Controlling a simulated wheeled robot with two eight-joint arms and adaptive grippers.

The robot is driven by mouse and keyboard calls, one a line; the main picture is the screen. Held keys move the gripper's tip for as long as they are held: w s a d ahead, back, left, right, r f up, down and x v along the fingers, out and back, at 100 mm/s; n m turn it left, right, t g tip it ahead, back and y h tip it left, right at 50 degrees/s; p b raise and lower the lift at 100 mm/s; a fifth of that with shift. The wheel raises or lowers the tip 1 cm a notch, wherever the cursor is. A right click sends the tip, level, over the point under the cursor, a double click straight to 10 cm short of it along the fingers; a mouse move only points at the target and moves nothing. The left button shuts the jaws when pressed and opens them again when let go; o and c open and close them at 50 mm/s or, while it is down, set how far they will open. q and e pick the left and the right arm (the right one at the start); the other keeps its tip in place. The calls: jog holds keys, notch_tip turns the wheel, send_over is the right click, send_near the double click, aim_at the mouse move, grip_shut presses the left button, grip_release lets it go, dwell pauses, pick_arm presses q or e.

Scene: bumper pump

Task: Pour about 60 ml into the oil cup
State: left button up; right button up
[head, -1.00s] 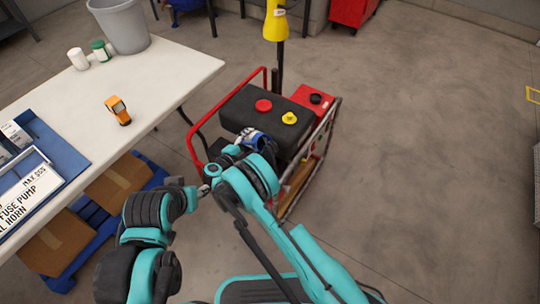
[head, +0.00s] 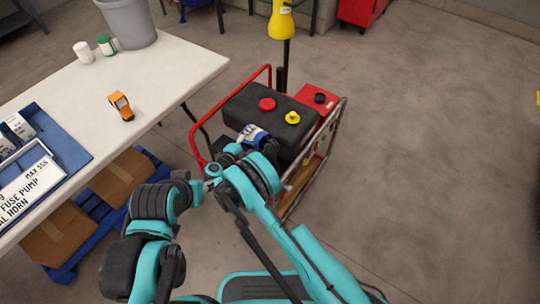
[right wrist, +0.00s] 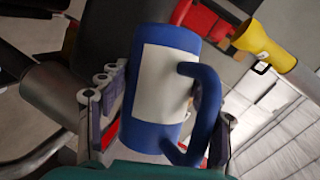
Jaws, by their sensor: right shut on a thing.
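A blue jug (right wrist: 178,60) with a white label and a blue handle fills the middle of the right wrist view. My right gripper (right wrist: 160,125) is shut on it, with fingers on both sides. In the head view the jug (head: 255,134) shows as a small blue and white patch past my right gripper (head: 240,150). It is at the near side of a black tank (head: 255,118) with a red cap (head: 267,104) and a yellow cap (head: 292,117). I cannot make out which part is the oil cup. The jug's contents are hidden.
The tank sits in a red-framed machine beside a red box (head: 317,95). A yellow lamp-like head (head: 282,22) stands on a pole behind it. A white table (head: 165,80) at left holds a grey bin (head: 130,20) and an orange meter (head: 121,106).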

jog(key=shift+r, duration=0.2)
jog(key=shift+d, duration=0.1)
jog(key=shift+m+t, duration=0.3)
jog(key=shift+m, duration=0.1)
jog(key=shift+f, duration=0.1)
dwell(0.6)
